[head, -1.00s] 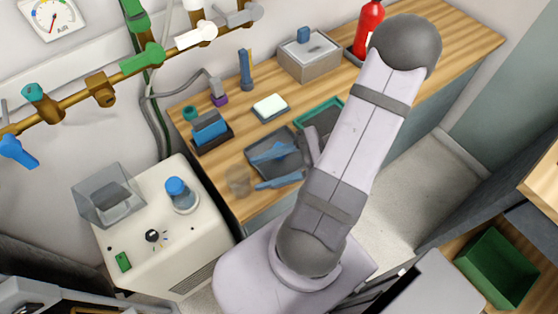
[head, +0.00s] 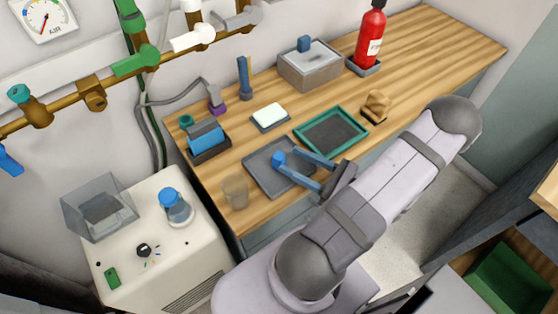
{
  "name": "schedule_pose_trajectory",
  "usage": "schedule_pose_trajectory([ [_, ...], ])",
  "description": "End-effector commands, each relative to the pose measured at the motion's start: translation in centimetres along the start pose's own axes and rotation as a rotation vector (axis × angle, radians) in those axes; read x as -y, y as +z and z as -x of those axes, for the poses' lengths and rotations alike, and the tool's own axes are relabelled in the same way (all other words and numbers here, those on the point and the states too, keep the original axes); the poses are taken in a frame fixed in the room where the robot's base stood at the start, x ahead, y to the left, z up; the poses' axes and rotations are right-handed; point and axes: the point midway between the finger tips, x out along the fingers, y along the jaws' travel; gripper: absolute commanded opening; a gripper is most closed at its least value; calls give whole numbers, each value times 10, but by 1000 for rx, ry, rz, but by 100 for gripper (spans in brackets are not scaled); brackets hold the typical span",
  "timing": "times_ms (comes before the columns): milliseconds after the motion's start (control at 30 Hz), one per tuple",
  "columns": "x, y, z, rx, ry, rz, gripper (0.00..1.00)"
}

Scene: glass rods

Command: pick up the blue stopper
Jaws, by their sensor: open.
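A small rounded blue piece, seemingly the blue stopper (head: 278,158), shows over the grey tray (head: 262,180) on the wooden bench. My gripper (head: 286,160) reaches over the tray from the right, its two long blue fingers open. The blue piece is at the fingertips, close to the near finger. I cannot tell whether it touches a finger or lies fully between them. Another blue cap (head: 169,196) sits on a clear flask (head: 178,212) on the white machine at the left, away from my gripper.
A green-rimmed tray (head: 344,112), a white block on a dark base (head: 269,116), a blue roll in a holder (head: 205,137) and a clear beaker (head: 235,190) stand around the grey tray. A metal box (head: 309,68) and a fire extinguisher (head: 370,38) are behind. The bench's right end is clear.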

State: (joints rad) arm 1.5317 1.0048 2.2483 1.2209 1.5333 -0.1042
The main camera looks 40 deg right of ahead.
Motion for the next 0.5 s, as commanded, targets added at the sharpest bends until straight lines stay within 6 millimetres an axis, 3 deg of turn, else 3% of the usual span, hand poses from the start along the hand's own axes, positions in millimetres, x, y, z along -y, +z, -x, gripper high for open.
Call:
schedule_pose_trajectory([
  [233, -1, 1, -8, 0, 2, -2, 45],
  [500, -6, 2, -39, 0, 6, -1, 45],
])
